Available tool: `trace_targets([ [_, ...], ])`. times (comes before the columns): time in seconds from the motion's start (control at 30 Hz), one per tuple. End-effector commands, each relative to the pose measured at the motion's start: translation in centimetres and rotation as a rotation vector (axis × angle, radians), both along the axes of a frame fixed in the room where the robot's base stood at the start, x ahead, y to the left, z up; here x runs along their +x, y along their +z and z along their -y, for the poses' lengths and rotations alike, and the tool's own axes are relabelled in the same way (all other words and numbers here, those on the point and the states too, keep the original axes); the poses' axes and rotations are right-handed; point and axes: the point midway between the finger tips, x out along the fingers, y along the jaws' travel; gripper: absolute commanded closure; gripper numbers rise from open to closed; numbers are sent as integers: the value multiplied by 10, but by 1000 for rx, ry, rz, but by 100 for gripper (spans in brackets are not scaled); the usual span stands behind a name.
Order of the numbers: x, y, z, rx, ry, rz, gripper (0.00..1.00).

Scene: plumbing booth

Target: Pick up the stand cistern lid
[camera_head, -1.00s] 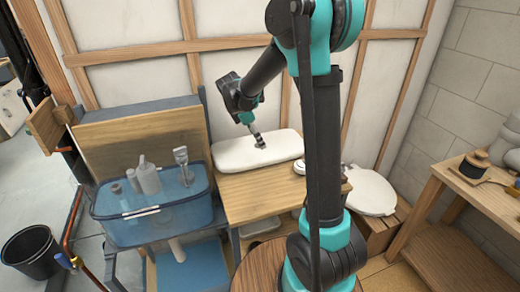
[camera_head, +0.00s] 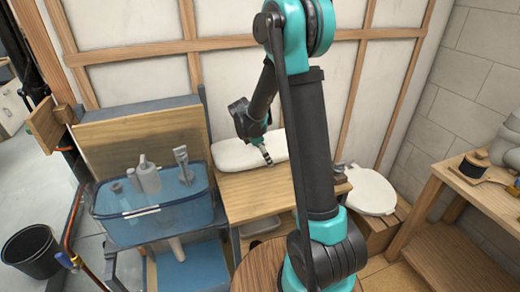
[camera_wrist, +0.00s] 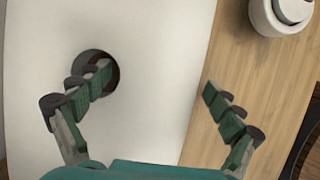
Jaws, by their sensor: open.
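The stand cistern lid (camera_head: 238,153) is a white rounded slab lying flat on the small wooden stand, against the panelled wall. In the wrist view the lid (camera_wrist: 150,115) fills the left and middle, with a round dark hole (camera_wrist: 112,72) in it. My gripper (camera_head: 268,160) is over the lid's front edge. In the wrist view my gripper (camera_wrist: 157,85) is open and empty. Its left finger overlaps the hole and its right finger is over the wood beyond the lid's edge. I cannot tell how far the fingertips are above the surface.
A white round button piece (camera_wrist: 282,14) sits on the stand's wooden top (camera_head: 260,195), right of the lid. A blue tub (camera_head: 150,222) with bottles stands left. A white toilet seat (camera_head: 371,190) lies on a wooden box at right. A workbench (camera_head: 480,205) stands further right.

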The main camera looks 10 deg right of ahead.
Motion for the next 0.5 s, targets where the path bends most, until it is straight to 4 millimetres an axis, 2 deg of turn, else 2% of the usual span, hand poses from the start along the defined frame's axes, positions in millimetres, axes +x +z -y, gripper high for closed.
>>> trace_targets([
  [0.1,0,0,0,0,0,0,7],
  [0.5,0,0,0,0,0,0,57],
])
